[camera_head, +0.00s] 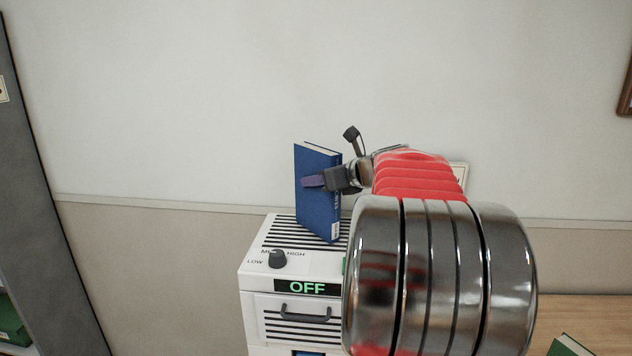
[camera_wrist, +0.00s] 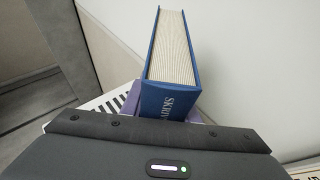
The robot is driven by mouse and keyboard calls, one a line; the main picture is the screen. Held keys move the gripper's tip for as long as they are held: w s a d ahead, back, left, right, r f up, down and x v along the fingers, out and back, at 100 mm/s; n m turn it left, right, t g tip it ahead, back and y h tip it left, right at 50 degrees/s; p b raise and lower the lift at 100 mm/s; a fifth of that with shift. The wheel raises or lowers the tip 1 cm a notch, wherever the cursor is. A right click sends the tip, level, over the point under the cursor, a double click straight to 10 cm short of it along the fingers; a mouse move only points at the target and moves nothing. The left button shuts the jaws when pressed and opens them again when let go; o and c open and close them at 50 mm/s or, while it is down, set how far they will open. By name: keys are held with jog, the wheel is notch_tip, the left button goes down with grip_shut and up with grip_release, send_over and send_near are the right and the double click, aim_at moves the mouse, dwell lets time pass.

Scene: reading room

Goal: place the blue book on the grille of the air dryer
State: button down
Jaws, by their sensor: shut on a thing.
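The blue book (camera_head: 318,190) is upright in my gripper (camera_head: 316,181), its cover facing the head camera. A white label is at the bottom of its spine. In the wrist view the book (camera_wrist: 172,75) shows its pale page edges and part of a title on the spine. My gripper is shut on it. The air dryer (camera_head: 262,290) is a white box with a dark-slotted grille (camera_head: 285,232) on top. The book's lower end is over the grille; I cannot tell whether it touches. My arm hides the dryer's right part.
The dryer's front has a dark knob (camera_head: 278,259) marked LOW to HIGH, a display (camera_head: 307,287) reading OFF and a drawer handle (camera_head: 305,313). A wooden surface (camera_head: 590,318) with a green book (camera_head: 568,346) is at right. A grey cabinet (camera_head: 45,200) stands at left. A wall is behind.

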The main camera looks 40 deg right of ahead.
jog(key=shift+f, duration=0.1)
dwell(0.3)
jog(key=c, duration=1.4)
grip_release()
jog(key=shift+f, duration=0.1)
jog(key=v, duration=1.2)
